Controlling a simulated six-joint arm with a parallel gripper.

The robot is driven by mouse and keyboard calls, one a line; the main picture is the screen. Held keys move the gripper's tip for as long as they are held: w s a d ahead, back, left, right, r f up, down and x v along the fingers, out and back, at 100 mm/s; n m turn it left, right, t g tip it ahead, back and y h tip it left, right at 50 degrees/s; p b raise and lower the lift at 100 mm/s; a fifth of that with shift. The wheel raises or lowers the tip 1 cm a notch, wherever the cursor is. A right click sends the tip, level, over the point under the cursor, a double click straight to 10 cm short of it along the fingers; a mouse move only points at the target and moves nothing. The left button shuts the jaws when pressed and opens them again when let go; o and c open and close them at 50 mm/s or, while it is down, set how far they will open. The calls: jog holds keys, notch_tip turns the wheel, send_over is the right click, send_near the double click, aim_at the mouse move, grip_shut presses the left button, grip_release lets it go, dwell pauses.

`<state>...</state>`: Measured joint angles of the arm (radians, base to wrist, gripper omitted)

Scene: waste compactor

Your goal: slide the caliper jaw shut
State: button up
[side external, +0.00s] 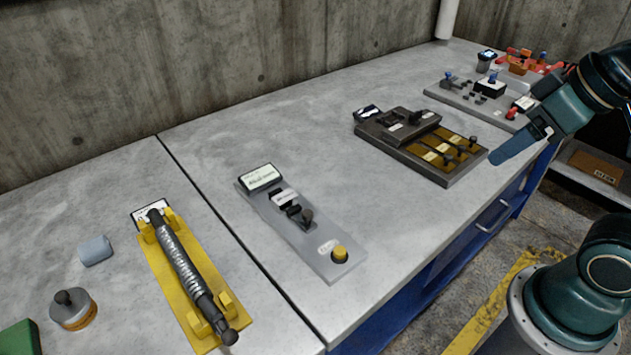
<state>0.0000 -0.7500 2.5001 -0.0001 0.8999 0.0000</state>
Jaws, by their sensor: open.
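A grey flat plate (320,252) lies on the bench in the middle of the picture. It carries a small slide with a dark knob (306,216), a white label and a yellow button (340,254). It may be the caliper, but its labels are too small to read and I cannot tell how far a jaw stands open. My gripper (497,156) is at the right, above the bench's front edge. It is open and holds nothing visible, apart from the plate and to its right. Its far finger is hidden.
A dark fixture with brass-coloured slots (470,178) sits near my gripper. A yellow stand with a dark coiled rod (180,262) lies to the left, beside a round tin (73,312) and a grey-blue block (95,250). More fixtures (490,88) stand at the back right. Bare bench surrounds the grey plate.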

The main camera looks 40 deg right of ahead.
dwell(0.4)
jog(key=c, duration=0.6)
jog(key=shift+w+a+f+n, duration=0.15)
jog(key=shift+w+a+n, duration=0.15)
jog(key=shift+w, duration=0.25)
jog(key=c, duration=0.7)
jog(key=w+a+f+n, duration=0.1)
jog(key=w+a, duration=0.1)
jog(key=w+a+f+n, duration=0.2)
jog(key=w+a, duration=0.1)
jog(key=w+a+f+n, duration=0.1)
jog(key=w+a+n, duration=0.1)
jog(key=w, duration=0.1)
jog(key=shift+w+a+f+y, duration=0.25)
jog(key=shift+a+f+y, duration=0.1)
jog(key=shift+a+y, duration=0.05)
grip_shut()
jog(key=w+a+f+n, duration=0.1)
jog(key=a+f+n, duration=0.2)
jog(key=a, duration=0.2)
jog(key=w+a+f+n+t, duration=0.1)
jog(key=a+f+n, duration=0.2)
jog(key=a, duration=0.3)
jog(key=shift+w+f+y, duration=0.2)
jog(key=shift+w+y, duration=0.1)
jog(key=shift+w, duration=0.1)
